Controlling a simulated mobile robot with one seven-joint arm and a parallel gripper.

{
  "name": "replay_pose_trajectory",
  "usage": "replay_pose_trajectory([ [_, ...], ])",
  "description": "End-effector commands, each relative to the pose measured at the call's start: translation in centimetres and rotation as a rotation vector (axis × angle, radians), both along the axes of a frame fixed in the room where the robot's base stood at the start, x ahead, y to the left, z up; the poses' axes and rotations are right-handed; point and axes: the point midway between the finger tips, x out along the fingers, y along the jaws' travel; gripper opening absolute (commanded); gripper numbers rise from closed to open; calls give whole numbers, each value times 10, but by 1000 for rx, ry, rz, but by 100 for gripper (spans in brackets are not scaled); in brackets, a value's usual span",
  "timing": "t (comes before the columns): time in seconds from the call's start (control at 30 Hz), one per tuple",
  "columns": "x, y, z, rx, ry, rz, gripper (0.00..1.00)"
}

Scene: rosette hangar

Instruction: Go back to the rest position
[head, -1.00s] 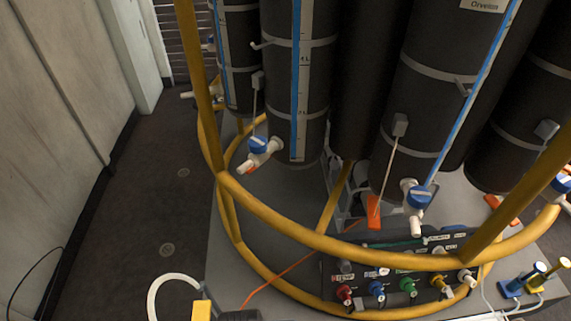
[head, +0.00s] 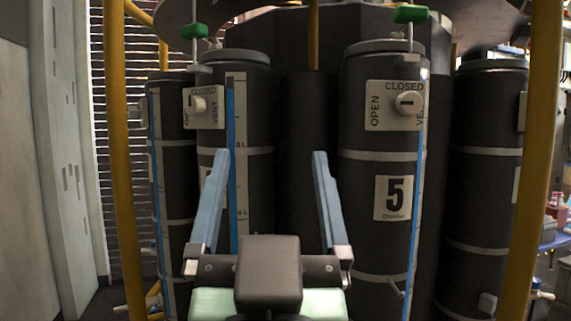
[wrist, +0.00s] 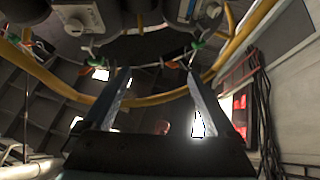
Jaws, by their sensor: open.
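My gripper (head: 270,165) stands upright in the lower middle of the head view. Its two light blue fingers are spread wide apart with nothing between them. Behind it are dark upright cylinders, one left (head: 262,170) and one right (head: 342,200) with a label reading 5. In the wrist view, my gripper (wrist: 155,80) also shows open and empty, pointing up toward a yellow ring rail (wrist: 150,100).
Vent knobs with plates (head: 408,104) sit on the cylinders, and green valve handles (head: 410,14) are above. Yellow posts (head: 120,160) stand at both sides. A pale wall (head: 60,150) is at the left, and a cluttered blue table (head: 560,240) at the far right.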

Motion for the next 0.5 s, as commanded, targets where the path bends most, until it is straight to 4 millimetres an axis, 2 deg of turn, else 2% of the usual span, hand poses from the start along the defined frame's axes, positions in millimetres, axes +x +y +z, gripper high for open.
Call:
replay_pose_trajectory([
  [0.03, -18, -5, 22, -7, -81, -18, 91],
  [0.1, -37, -10, 41, -15, -158, -36, 91],
  [0.17, -46, -12, 50, -19, -196, -46, 91],
  [0.27, -53, -13, 56, -22, -223, -52, 91],
  [0.5, -52, -13, 56, -22, -220, -51, 91],
])
